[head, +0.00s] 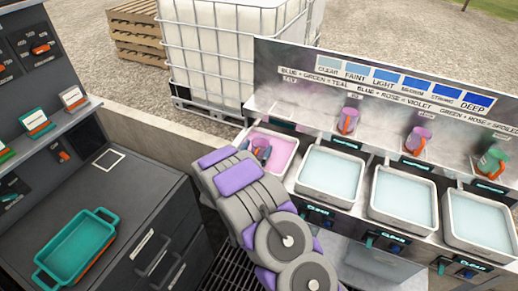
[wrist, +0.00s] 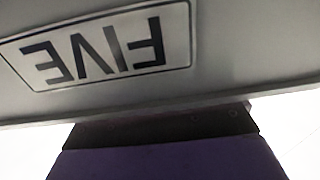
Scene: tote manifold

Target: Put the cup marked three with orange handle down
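In the wrist view a pale surface with an upside-down label reading FIVE (wrist: 105,46) fills the top, very close to the camera. No marking reading three is legible in either view.
Pink cups with orange handles (head: 348,120) (head: 418,138) and a green cup (head: 491,160) stand on the ledge behind several trays of pale blue liquid (head: 331,174). A teal tray (head: 77,248) lies on the dark counter (head: 120,215) at left.

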